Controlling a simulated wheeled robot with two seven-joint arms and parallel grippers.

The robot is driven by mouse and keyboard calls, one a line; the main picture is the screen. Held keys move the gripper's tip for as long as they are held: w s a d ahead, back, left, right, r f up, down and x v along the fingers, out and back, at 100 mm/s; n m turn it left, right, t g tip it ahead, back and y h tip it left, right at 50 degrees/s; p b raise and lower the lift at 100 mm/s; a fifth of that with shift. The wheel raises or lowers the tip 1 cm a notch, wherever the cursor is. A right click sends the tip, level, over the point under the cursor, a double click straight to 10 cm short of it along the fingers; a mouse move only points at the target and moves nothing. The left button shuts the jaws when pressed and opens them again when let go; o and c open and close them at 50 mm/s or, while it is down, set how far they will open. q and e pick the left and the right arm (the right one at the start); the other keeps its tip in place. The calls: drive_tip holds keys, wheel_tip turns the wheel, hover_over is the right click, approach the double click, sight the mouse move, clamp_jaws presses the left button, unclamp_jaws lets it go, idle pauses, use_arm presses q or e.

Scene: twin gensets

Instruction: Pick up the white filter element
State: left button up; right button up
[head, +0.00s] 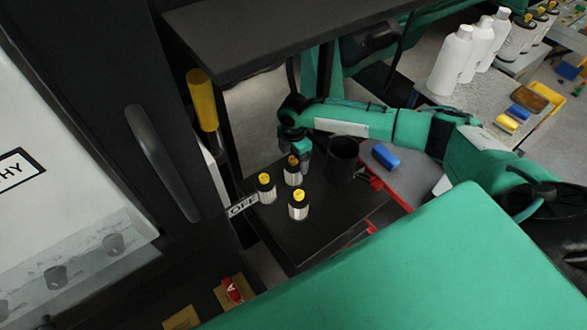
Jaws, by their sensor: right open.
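Several small canisters with white bodies, dark bands and yellow caps stand upright on a dark tabletop (300,240) in the head view. One canister (265,188) is at the left, one (298,206) at the front, and one (293,176) at the back. I cannot tell which of them, if any, is the white filter element. My right gripper (298,156) points down at the back canister, very close to it. It is open; I cannot tell whether it touches the canister. My left gripper is not in view.
A black cup (342,157) and a blue block (385,156) are right of the canisters. A dark shelf (270,35) overhangs behind. A black cabinet with a handle (160,160) stands left. White bottles (450,60) stand on a table at the upper right.

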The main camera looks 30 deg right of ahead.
drive_tip(key=shift+a+f, duration=0.1)
drive_tip(key=shift+f, duration=1.3)
drive_tip(key=c, duration=1.1)
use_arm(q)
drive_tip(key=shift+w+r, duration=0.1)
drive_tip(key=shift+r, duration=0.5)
use_arm(e)
drive_tip(key=shift+o, duration=0.2)
drive_tip(key=shift+r, duration=0.2)
use_arm(q)
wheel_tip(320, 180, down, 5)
drive_tip(key=b, duration=0.5)
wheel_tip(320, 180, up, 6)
drive_tip(key=p, duration=0.6)
use_arm(e)
wheel_tip(320, 180, up, 25)
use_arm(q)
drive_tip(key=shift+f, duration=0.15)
use_arm(e)
drive_tip(key=shift+f, duration=0.2)
